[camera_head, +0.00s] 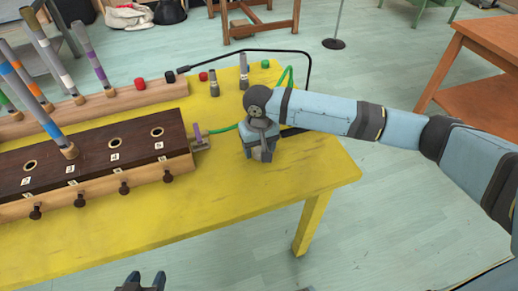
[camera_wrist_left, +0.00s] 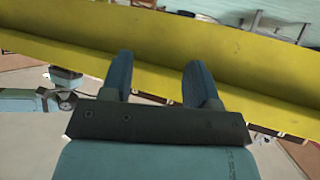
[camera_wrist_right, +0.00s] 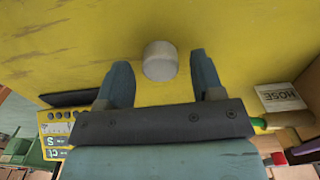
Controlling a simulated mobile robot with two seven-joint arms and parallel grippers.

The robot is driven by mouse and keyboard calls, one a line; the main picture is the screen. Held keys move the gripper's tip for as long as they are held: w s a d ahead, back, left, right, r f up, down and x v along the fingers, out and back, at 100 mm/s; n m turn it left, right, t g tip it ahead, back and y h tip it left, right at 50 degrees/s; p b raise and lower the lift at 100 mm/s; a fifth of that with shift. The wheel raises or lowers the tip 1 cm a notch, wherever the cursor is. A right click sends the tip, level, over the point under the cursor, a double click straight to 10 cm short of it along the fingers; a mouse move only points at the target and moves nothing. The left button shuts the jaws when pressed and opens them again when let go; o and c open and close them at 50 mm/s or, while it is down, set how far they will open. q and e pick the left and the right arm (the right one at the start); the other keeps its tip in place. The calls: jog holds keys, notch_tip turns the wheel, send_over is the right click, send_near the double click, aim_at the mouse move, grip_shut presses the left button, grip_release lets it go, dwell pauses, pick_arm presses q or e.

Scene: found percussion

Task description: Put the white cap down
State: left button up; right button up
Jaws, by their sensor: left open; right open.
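The white cap (camera_wrist_right: 160,61) shows in the right wrist view as a pale, short cylinder at the yellow table top (camera_wrist_right: 230,40). It lies between and slightly beyond the fingertips of my right gripper, which is open with a gap visible around the cap. In the head view my right gripper (camera_head: 262,153) points down over the right part of the table, and the cap is hidden there. My left gripper (camera_head: 140,284) is at the bottom edge of the head view, in front of the table. In the left wrist view it is open and empty (camera_wrist_left: 158,68).
A dark wooden block with holes (camera_head: 95,155) and a rack of upright tubes (camera_head: 110,103) stand on the left. Red (camera_head: 203,76), black (camera_head: 170,77) and green (camera_head: 265,64) caps lie at the back. A green hose (camera_head: 222,129) runs beside my right gripper. The front right table is clear.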

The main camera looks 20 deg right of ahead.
aim_at(259, 151)
notch_tip(259, 151, up, 11)
jog(key=p, duration=0.2)
jog(key=shift+r, duration=0.2)
dwell(0.4)
